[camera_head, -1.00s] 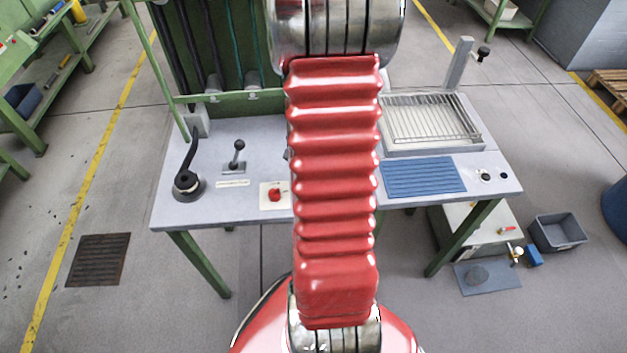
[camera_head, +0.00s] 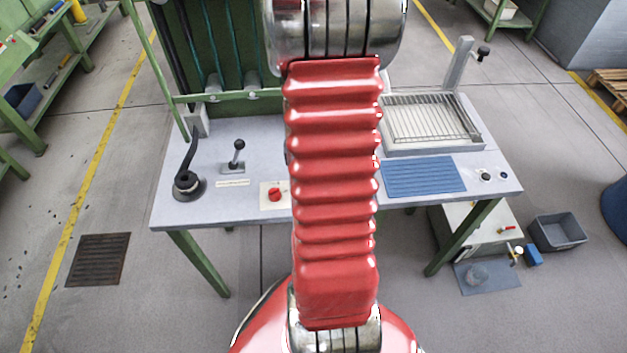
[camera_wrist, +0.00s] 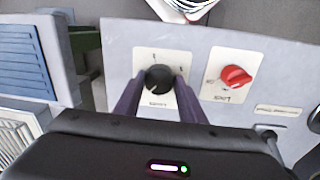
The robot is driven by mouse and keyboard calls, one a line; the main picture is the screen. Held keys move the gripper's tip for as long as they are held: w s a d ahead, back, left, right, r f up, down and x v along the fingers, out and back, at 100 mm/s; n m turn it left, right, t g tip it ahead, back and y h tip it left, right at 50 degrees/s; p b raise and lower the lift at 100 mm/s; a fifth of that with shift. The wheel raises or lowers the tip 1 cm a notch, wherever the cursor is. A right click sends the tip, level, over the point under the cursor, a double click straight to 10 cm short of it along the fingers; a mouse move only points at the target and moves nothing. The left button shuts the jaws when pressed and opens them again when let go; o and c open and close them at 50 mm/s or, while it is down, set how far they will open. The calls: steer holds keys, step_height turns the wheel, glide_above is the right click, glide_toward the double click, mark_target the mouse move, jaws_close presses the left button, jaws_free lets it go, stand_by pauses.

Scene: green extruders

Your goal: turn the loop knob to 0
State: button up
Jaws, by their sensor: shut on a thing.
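A round black knob (camera_wrist: 158,79) sits on a white plate with marks around it, in the wrist view. My gripper (camera_wrist: 158,84) has its two purple fingers on either side of this knob and is shut on it. The lettering on the plate is too small to read surely. A red knob (camera_wrist: 236,77) on a second white plate is to the right, apart from my fingers. In the head view this red knob (camera_head: 275,194) shows left of my arm. My arm hides my gripper and the black knob there.
A grey bench (camera_head: 230,205) carries the controls. A black lever (camera_head: 237,156) and a black handle (camera_head: 187,184) stand left of the red knob. A blue ribbed mat (camera_head: 424,176) and a wire-rack tray (camera_head: 432,121) are on the right.

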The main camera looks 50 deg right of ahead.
steer(key=n, duration=0.3)
steer(key=shift+d+n, duration=0.1)
steer(key=shift+n, duration=2.1)
steer(key=o, duration=1)
steer(key=shift+o, duration=0.2)
step_height(320, 180, up, 14)
steer(key=a, duration=0.1)
steer(key=shift+f, duration=0.15)
steer(key=shift+w, duration=0.1)
